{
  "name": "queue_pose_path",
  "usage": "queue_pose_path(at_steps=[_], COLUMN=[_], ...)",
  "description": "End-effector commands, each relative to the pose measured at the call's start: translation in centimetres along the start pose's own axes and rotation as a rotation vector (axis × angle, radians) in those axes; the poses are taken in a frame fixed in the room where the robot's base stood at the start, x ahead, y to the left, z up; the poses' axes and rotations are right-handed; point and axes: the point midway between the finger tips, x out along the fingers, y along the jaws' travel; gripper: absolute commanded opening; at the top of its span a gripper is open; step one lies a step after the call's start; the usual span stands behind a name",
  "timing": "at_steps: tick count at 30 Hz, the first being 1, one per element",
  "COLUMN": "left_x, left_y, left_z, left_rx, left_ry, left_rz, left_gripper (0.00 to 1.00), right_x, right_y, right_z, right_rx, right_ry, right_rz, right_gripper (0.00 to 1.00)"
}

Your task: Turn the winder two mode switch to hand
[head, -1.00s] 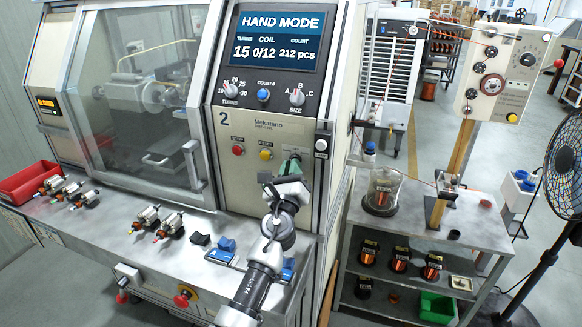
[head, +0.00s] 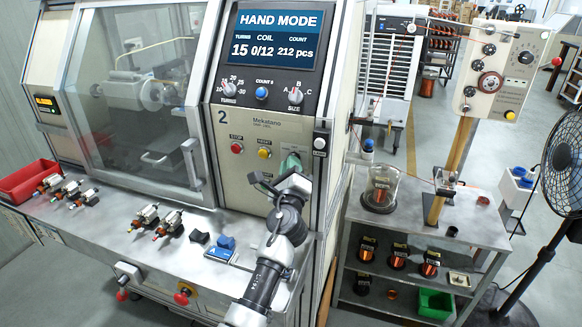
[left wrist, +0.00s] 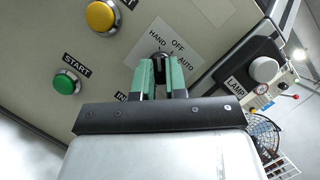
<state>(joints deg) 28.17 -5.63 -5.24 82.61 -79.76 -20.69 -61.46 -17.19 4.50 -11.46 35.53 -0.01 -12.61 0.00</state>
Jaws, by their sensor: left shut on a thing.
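The winder two panel (head: 262,128) carries a large 2, and its display (head: 279,37) reads HAND MODE. My left gripper (left wrist: 161,66) is shut on the dark mode switch knob (left wrist: 162,56), with a green-lined finger on each side. The switch plate (left wrist: 172,40) reads HAND at left, OFF at top and AUTO at right. The fingers cover most of the knob, so I cannot tell where its pointer stands. In the head view my left gripper (head: 290,165) is tilted against the panel and hides the switch. My right gripper is not in view.
Beside the switch are the green START button (left wrist: 66,82), a yellow button (left wrist: 102,16) and the LAMP control (left wrist: 264,69). A red STOP button (head: 237,148) is further left. The bench (head: 130,250) below holds armatures, a red bin (head: 28,180) and blue parts (head: 222,248).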

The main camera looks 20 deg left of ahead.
Motion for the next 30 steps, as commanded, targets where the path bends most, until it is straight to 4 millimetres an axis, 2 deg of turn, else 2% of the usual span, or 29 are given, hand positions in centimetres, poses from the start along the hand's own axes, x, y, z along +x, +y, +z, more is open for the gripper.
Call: queue_pose_path(at_steps=[1, 6, 7, 11, 22, 26, 30], left_x=[0.2, 0.2, 0.2, 0.2, -0.5, -2.4, -5.4], left_y=[-0.4, -0.4, -0.4, -0.3, -0.1, 0.0, 0.1], left_z=[0.5, 0.5, 0.5, 0.5, 0.1, 0.0, 0.0], left_rx=[-0.006, -0.006, -0.006, -0.005, -0.002, -0.003, -0.004], left_ry=[-0.009, -0.009, -0.009, -0.009, -0.003, -0.002, -0.002], left_rz=[-0.007, -0.007, -0.007, -0.005, -0.002, -0.001, -0.002], left_gripper=[0.0, 0.0, 0.17, 0.37, 0.38, 0.38, 0.38], right_x=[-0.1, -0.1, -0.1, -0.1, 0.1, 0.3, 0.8], right_y=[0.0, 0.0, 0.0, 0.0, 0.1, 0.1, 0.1], right_z=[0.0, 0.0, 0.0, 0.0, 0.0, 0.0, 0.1], right_rx=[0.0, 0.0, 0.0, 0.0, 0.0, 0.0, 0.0], right_ry=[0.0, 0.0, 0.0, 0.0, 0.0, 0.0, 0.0], right_rz=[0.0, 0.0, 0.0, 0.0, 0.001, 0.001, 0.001], right_gripper=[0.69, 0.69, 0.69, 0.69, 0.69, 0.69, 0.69])
